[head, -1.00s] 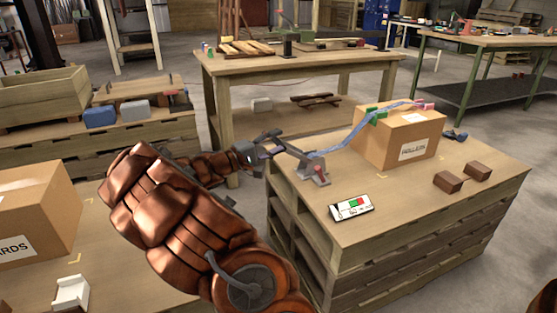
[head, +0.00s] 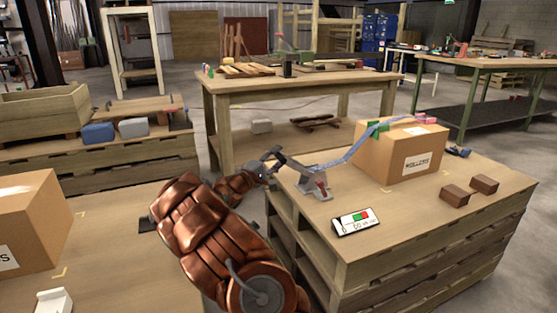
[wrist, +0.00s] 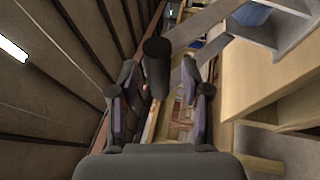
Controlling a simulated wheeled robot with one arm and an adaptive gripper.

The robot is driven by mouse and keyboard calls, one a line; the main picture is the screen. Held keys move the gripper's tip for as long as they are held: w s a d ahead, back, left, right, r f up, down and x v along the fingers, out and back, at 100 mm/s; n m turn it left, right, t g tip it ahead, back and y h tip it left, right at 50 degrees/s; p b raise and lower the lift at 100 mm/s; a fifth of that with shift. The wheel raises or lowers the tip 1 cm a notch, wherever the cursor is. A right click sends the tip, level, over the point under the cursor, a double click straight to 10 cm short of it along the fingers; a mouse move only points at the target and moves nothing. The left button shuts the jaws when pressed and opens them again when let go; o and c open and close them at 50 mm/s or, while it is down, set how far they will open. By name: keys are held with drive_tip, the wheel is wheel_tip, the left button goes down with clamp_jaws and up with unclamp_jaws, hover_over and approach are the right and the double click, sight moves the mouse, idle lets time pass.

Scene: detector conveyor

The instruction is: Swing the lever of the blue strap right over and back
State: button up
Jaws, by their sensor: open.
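The blue strap (head: 352,146) runs from a grey ratchet buckle (head: 314,186) at the table's left edge up over a cardboard carton (head: 373,157). The buckle's grey lever (head: 291,163) reaches out left past the edge, up and away from the carton. My gripper (head: 270,164) is at the lever's outer end. In the wrist view, my gripper (wrist: 158,98) is open, with a finger on each side of the dark round handle (wrist: 157,68) of the lever. Gaps show between handle and fingers. How deep the handle sits is unclear.
A small display (head: 352,222) with red and green blocks lies before the buckle. Two brown blocks (head: 455,194) lie to the right. A wooden workbench (head: 300,78) stands behind. Another carton (head: 30,220) sits on the left table. Open floor lies between tables.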

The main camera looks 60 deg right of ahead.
drive_tip(key=shift+s+d+r, duration=0.1)
drive_tip(key=shift+d+r, duration=0.05)
drive_tip(key=shift+d, duration=0.35)
clamp_jaws()
idle(0.4)
